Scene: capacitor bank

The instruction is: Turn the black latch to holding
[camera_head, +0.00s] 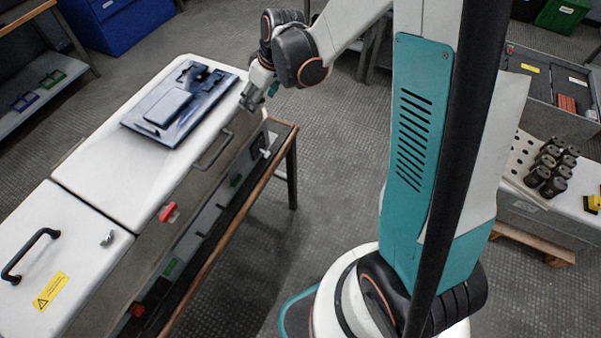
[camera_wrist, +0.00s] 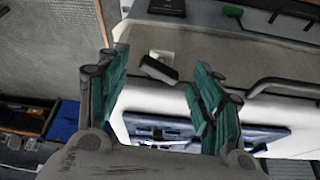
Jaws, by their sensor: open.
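In the wrist view a short black piece, which looks like the black latch (camera_wrist: 159,70), lies tilted against the pale side of the cabinet, beside a small light plate (camera_wrist: 163,55). My gripper (camera_wrist: 158,66) is open, with its teal-padded fingers on either side of the latch in this view. I cannot tell whether they touch it. Nothing is held. In the head view my gripper (camera_head: 252,98) is at the far right edge of the white cabinet (camera_head: 100,190), right of the blue panel (camera_head: 178,105). The latch cannot be made out there.
A grey bar handle (camera_head: 213,152) juts from the cabinet edge near my gripper. A red catch (camera_head: 168,211) and a black handle (camera_head: 30,254) are nearer. Several dark cylinders (camera_head: 550,168) stand far right. Open floor (camera_head: 335,190) lies between.

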